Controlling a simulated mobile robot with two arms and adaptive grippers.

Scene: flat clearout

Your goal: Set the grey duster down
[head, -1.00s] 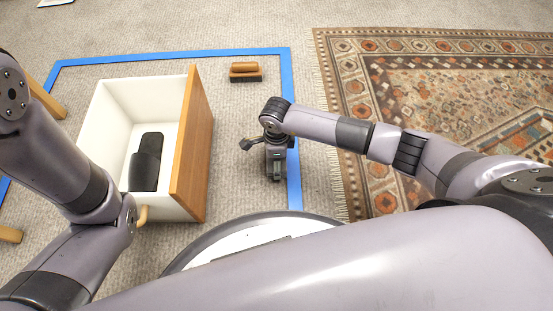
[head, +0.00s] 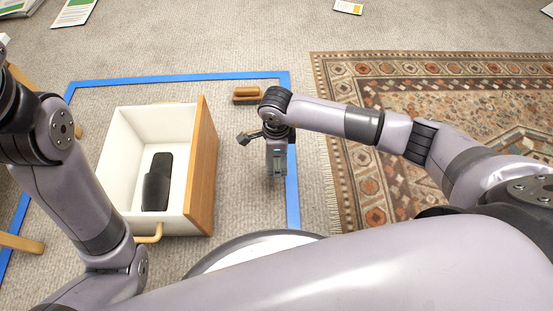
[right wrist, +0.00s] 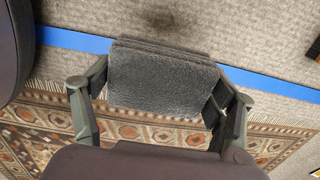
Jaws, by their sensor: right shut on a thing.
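The grey duster (right wrist: 160,80) is a fuzzy, dark grey, folded-looking block in the right wrist view. My right gripper (right wrist: 160,95) is shut on it, with one finger at each side. In the head view my right gripper (head: 277,168) points down over the carpet, just left of the right blue tape line. The duster is mostly hidden there beneath the gripper, and I cannot tell whether it touches the floor. My left arm comes in at the left, but its gripper is out of view.
A white drawer box (head: 122,140) with a wooden front (head: 203,165) stands left of the right gripper and holds a dark object (head: 157,182). A wooden-backed brush (head: 247,95) lies beyond. Blue tape (head: 180,78) borders this carpet area. A patterned rug (head: 350,150) lies right.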

